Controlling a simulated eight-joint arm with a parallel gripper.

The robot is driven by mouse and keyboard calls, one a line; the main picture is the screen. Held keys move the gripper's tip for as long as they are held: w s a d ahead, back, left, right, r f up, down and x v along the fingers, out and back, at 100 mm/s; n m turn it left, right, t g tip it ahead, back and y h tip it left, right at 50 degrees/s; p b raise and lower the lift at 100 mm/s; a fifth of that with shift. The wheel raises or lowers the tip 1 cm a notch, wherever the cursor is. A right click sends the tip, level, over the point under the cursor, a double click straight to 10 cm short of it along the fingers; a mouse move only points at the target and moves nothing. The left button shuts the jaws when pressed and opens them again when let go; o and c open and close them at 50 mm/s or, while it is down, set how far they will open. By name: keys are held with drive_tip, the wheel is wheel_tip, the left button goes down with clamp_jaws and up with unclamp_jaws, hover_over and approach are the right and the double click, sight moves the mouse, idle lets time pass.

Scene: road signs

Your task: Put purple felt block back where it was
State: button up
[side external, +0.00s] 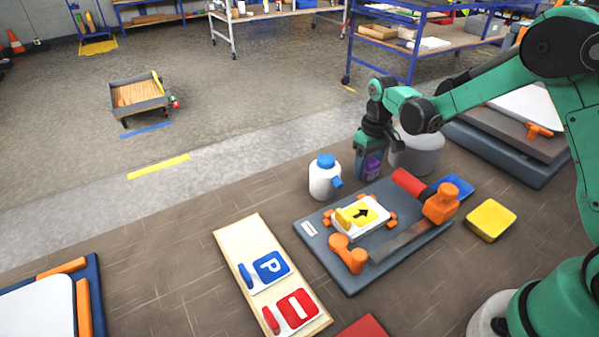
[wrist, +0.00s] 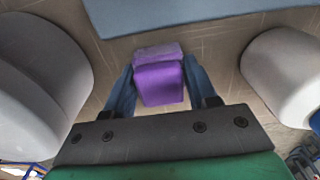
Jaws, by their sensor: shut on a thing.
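My gripper (wrist: 160,88) is shut on the purple felt block (wrist: 158,80), which sits between its two fingers in the wrist view. In the side external view my gripper (side external: 370,165) is behind the grey sign board, between a white bottle with a blue cap and a grey round container. The purple block (side external: 371,165) shows there at the fingers, partly covered by them. I cannot tell whether its underside touches the table.
The white bottle (side external: 325,178) and grey container (side external: 418,152) stand close on either side. The grey board (side external: 345,278) with a yellow arrow sign lies in front. A wooden board (side external: 240,240) holds two signs. A yellow block (side external: 491,219) lies at right.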

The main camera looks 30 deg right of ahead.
sight(370, 160)
drive_tip(key=o, duration=1.2)
wheel_tip(370, 160, up, 11)
drive_tip(key=shift+r, duration=0.1)
drive_tip(key=shift+s+a+r+t, duration=0.35)
drive_tip(key=shift+s+a+t, duration=0.85)
drive_tip(key=shift+s, duration=0.85)
drive_tip(key=shift+s+a+r+t, duration=0.3)
drive_tip(key=shift+s+a+t, duration=0.9)
drive_tip(key=shift+s, duration=0.8)
drive_tip(key=shift+s+a+r+t, duration=0.35)
drive_tip(key=shift+s+a+t, duration=0.8)
drive_tip(key=shift+s, duration=0.9)
